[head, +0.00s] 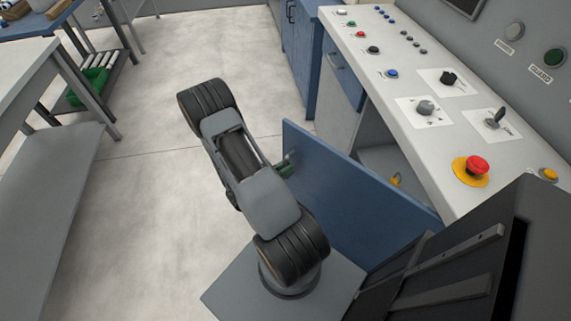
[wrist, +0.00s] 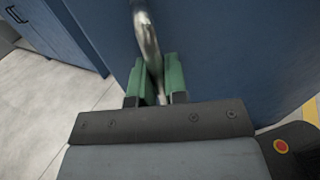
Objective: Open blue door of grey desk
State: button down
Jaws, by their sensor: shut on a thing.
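The blue door (head: 345,190) of the grey desk (head: 390,75) stands swung out from the desk's front, with the opening behind it partly showing. In the wrist view the door (wrist: 225,50) fills the middle and right. Its metal handle (wrist: 147,40) runs down between the green fingers of my gripper (wrist: 158,82), which is shut on it. In the head view my gripper (head: 287,165) shows only in part at the door's outer face, and my arm hides the rest. The handle cannot be made out there.
Inside the desk's opening a grey shelf and a small yellow object (head: 395,180) show. The desk top carries buttons, knobs and a red emergency button (head: 477,165). A blue cabinet (head: 298,50) stands beyond. A grey workbench (head: 50,190) is at the left. The floor (head: 150,170) between is clear.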

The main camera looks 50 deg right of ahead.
jog(key=shift+s, duration=0.1)
jog(key=c, duration=1.2)
grip_release()
jog(key=shift+o, duration=0.2)
jog(key=shift+a, duration=0.15)
jog(key=v, duration=1.3)
jog(key=shift+a, duration=0.3)
jog(key=shift+c, duration=0.4)
